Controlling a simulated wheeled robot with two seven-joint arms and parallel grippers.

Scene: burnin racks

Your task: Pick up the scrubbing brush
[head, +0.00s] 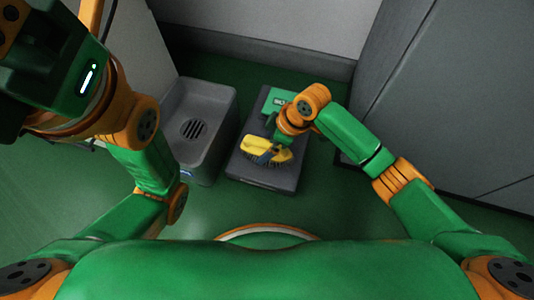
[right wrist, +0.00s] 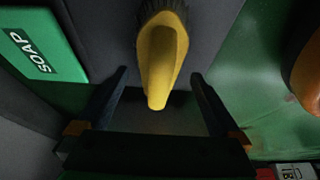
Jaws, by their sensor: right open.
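The scrubbing brush (head: 254,145) is yellow with dark bristles. It lies on the dark grey stand (head: 234,171), partly hidden by my right gripper (head: 270,153) in the head view. In the right wrist view, the brush's yellow handle (right wrist: 162,65) extends between the two dark fingers of my right gripper (right wrist: 159,74). Those fingers are open, with a visible gap on each side of the handle. My left arm comes in at the left of the head view, but its fingertips are not visible.
A green soap box (head: 277,100) sits on the stand behind the brush; its SOAP label (right wrist: 33,52) shows in the right wrist view. A grey sink basin (head: 222,100) with a slotted drain is left of the stand. Grey walls and panels (head: 455,90) bound the back and right.

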